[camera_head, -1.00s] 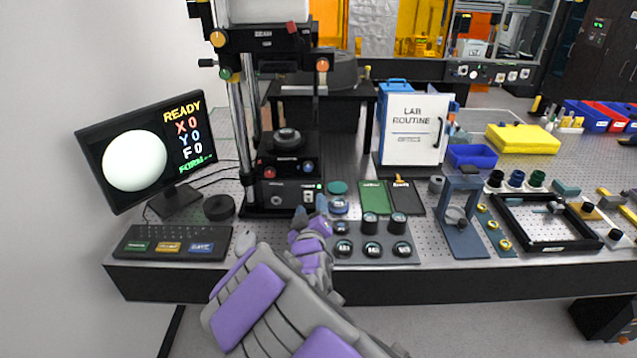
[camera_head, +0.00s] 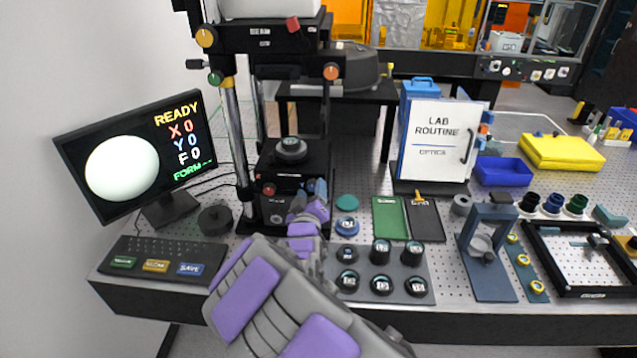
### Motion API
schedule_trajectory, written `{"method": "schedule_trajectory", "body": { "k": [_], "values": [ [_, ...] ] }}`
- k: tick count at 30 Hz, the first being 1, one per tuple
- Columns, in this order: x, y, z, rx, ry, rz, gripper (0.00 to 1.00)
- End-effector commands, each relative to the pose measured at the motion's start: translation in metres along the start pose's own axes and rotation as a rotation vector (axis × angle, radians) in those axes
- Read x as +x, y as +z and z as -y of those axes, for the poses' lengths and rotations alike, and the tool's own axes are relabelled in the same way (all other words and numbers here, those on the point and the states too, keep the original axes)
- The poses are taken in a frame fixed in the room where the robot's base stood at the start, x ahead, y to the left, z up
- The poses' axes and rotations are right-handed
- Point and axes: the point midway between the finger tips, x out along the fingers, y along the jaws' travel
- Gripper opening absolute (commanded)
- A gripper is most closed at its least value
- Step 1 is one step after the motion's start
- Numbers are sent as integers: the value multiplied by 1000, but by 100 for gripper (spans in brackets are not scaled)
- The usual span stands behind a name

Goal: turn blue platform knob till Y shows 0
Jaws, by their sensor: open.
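The interferometer's black platform (camera_head: 286,160) stands on its base, with a round dark part (camera_head: 291,149) on top. A red knob (camera_head: 269,189) shows on the platform's front left. The blue knob (camera_head: 310,186) is at the front right, mostly hidden by my fingers. My gripper (camera_head: 309,193) is open, with its grey fingertips at the blue knob; I cannot tell whether they touch it. The monitor (camera_head: 137,152) reads READY, X 0, Y 0, F 0 and FORM, beside a plain white disc.
A keyboard (camera_head: 160,257) with green, yellow and blue keys lies at the left, with a dark round puck (camera_head: 215,219) nearby. Right of my arm, a grey tray (camera_head: 363,274) holds several black pieces. A LAB ROUTINE board (camera_head: 434,146) stands behind. The right bench is crowded.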

Motion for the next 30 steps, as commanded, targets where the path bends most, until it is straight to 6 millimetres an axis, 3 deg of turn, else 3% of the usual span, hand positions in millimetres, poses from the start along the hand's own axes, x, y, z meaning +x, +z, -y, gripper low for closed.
{"method": "schedule_trajectory", "body": {
  "k": [12,30],
  "values": [
    [1,2,-3,4,0,2,58],
    [1,-1,2,1,-3,-1,3]
  ]
}}
